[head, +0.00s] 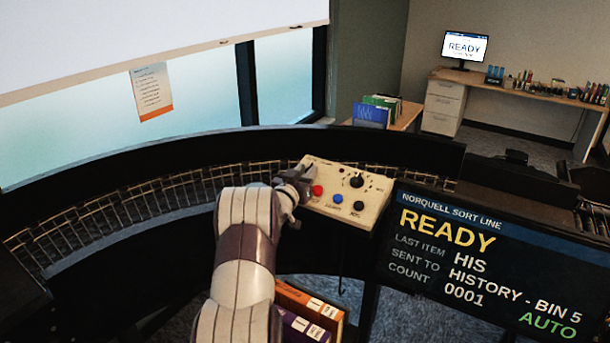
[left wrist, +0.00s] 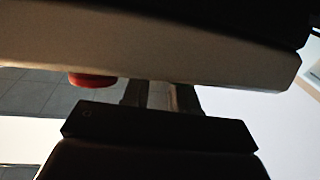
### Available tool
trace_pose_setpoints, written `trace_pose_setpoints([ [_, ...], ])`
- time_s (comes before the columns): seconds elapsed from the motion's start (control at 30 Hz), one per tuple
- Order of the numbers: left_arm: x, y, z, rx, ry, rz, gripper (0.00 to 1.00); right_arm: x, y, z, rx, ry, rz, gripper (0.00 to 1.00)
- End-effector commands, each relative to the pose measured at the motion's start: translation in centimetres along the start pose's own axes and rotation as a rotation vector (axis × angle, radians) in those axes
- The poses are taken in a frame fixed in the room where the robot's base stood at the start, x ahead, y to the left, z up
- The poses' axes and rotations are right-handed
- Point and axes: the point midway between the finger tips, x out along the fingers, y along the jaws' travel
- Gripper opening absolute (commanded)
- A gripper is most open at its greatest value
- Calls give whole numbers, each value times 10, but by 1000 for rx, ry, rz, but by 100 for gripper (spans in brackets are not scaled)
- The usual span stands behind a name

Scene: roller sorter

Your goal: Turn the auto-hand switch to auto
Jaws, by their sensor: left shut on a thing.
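The beige control panel (head: 340,200) sits on the sorter's black rail in the head view. It carries a red button (head: 317,190), a blue button (head: 337,199), a black button (head: 359,206) and a black rotary knob (head: 357,181). My left gripper (head: 298,178) is at the panel's left end, beside the red button, shut on a small part that its fingers hide, apparently the auto-hand switch. In the left wrist view the fingers (left wrist: 160,97) meet the panel (left wrist: 150,55) near the red button (left wrist: 92,80). The display (head: 490,255) reads READY, with AUTO in green. My right gripper is out of view.
A wire-mesh roller track (head: 110,208) curves along behind the panel. Orange and purple binders (head: 312,308) stand below my left arm. A desk with a monitor (head: 465,46) is far at the back right. The panel's right part is unobstructed.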

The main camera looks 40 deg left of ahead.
Motion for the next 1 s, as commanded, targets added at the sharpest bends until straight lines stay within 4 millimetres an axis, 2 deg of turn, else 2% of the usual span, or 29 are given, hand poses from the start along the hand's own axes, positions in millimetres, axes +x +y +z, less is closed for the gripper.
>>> trace_pose_setpoints([
  [0.17, 0, 0, -1, 0, 1, 0, 0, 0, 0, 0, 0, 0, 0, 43],
  [0.2, 0, 0, -1, 0, 1, 0, 38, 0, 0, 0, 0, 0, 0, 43],
  [0.5, 0, 0, 0, 0, 1, 1, 38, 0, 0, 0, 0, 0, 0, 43],
  [0.63, -10, -1, 2, 0, 2, -1, 38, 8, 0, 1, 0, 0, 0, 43],
  [0.77, -35, -1, 4, 0, 3, -2, 38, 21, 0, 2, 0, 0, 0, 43],
  [1.0, -92, -1, 4, 1, 2, -2, 38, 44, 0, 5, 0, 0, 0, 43],
])
